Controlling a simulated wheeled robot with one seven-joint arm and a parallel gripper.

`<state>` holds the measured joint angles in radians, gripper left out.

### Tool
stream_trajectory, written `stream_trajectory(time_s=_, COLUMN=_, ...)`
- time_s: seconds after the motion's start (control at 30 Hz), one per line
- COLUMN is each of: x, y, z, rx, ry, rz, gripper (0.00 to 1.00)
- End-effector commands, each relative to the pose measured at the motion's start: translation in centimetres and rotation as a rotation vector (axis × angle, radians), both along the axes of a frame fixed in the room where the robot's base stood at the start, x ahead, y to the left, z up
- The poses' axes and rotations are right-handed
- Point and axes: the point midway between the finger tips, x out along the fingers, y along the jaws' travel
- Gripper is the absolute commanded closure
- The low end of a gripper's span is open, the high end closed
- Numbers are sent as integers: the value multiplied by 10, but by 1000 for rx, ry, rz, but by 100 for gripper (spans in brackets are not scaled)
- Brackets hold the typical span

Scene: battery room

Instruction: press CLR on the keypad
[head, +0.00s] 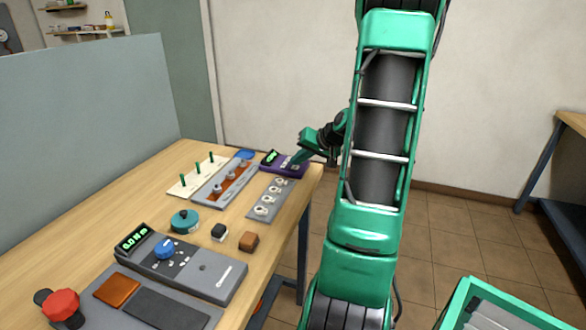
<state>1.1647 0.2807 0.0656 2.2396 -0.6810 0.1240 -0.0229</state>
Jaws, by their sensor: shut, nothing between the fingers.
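A purple device with a small lit green display (271,156), which looks like the keypad, sits at the far right corner of the wooden table. My gripper (292,164) is shut and empty, its tips pointing down and left at the device's face. The gripper covers part of the face, so the keys, including CLR, cannot be read. I cannot tell whether the tips touch a key or hover just above.
The table (110,226) also holds a grey panel with white knobs (270,199), a pegboard (195,178), a teal round item (185,221), small blocks, a grey meter (178,262) and a red knob (62,305). A grey partition (85,110) stands on the left.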

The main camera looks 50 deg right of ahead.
Motion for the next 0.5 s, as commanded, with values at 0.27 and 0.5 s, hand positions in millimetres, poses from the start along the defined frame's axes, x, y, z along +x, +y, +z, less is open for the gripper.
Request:
stream_trajectory(time_s=0.27, x=0, y=0, z=10, rx=-1, ry=0, rz=1, gripper=100)
stream_trajectory(time_s=0.5, x=0, y=0, z=10, rx=-1, ry=0, rz=1, gripper=100)
